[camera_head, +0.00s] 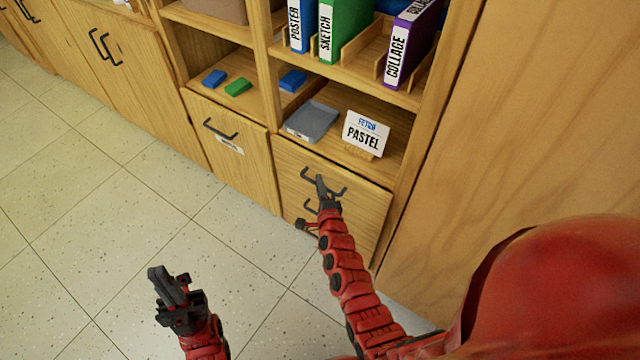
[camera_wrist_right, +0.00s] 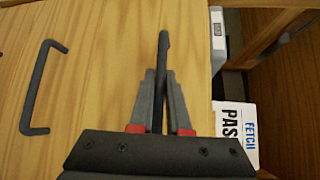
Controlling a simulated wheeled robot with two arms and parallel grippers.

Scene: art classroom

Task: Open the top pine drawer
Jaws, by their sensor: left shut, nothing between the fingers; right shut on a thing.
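The pine drawer front (camera_head: 365,208) is in the lower right of the shelf unit, under an open shelf, and carries a dark upper handle (camera_head: 340,191). My right gripper (camera_head: 321,183) is at this handle. In the right wrist view my right gripper (camera_wrist_right: 160,110) is shut on the handle (camera_wrist_right: 163,48), which stands upright between the fingers. A second dark handle (camera_wrist_right: 33,90) shows to the left there, clear of the fingers. I cannot tell whether the drawer front stands out from the unit. My left gripper (camera_head: 168,285) is shut and empty above the floor.
On the shelf above stand a grey tray (camera_head: 311,121) and a pastel card (camera_head: 365,134). A neighbouring pine front (camera_head: 235,155) with its own handle is to the left. A plain wooden panel (camera_head: 510,120) rises at right. The tiled floor (camera_head: 80,220) at left is clear.

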